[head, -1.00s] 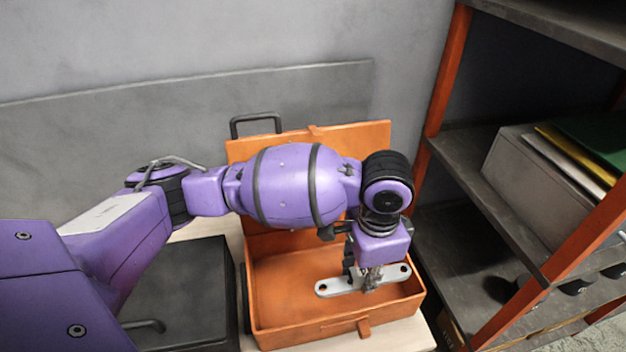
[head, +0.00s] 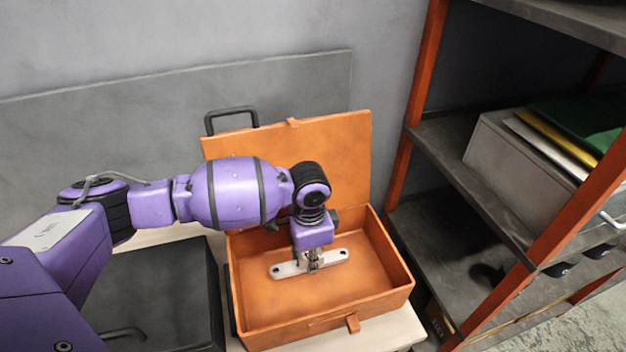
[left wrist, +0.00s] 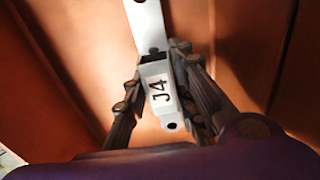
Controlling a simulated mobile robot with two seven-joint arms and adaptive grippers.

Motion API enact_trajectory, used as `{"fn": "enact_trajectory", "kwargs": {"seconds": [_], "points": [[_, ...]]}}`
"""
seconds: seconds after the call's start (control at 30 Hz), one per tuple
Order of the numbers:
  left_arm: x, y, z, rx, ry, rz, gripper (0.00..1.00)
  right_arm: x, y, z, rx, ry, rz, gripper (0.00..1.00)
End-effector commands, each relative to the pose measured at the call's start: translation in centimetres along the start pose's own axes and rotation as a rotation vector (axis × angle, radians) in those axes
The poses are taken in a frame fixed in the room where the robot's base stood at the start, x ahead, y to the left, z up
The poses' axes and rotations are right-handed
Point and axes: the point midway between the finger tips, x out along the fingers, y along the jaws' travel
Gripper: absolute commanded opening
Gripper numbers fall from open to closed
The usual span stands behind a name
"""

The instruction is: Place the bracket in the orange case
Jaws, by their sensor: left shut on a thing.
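The bracket (head: 290,268) is a flat, pale metal bar with rounded ends and holes. It also shows in the left wrist view (left wrist: 148,28), with a raised part labelled "J4" between the fingers. My left gripper (head: 314,264) points down and is shut on the bracket's raised middle; it also shows in the left wrist view (left wrist: 160,90). The orange case (head: 382,290) stands open with its lid raised at the back. The bracket is within the case's outline, toward its back left. I cannot tell whether it touches the case floor. My right gripper is not in view.
A dark closed case (head: 170,295) lies left of the orange case on the pale table (head: 390,330). A shelf unit with orange posts (head: 415,110) stands close on the right, holding a grey box (head: 510,155). The case floor right and front of the bracket is clear.

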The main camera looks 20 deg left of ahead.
Motion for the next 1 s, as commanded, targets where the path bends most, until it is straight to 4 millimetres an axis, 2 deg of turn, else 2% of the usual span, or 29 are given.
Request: {"fn": "enact_trajectory", "kwargs": {"seconds": [0.07,0.43,0.47,0.6,0.87,1.0], "points": [[0.77,-0.08,-0.04,-0.001,0.001,-0.002,0.00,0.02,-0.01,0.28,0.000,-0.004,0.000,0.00],[1.05,-0.08,-0.09,-0.001,0.002,-0.002,0.00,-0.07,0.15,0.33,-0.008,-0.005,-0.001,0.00],[1.08,-0.08,-0.06,-0.001,0.001,-0.002,0.27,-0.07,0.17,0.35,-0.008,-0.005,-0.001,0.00],[1.07,-0.07,-0.05,-0.001,0.001,-0.002,0.43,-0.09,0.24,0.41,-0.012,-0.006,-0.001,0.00],[1.06,-0.07,-0.05,-0.001,0.001,-0.002,0.43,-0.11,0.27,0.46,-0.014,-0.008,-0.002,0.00],[0.23,-0.11,-0.09,0.000,0.003,-0.004,0.43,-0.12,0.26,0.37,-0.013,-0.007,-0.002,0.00]]}}
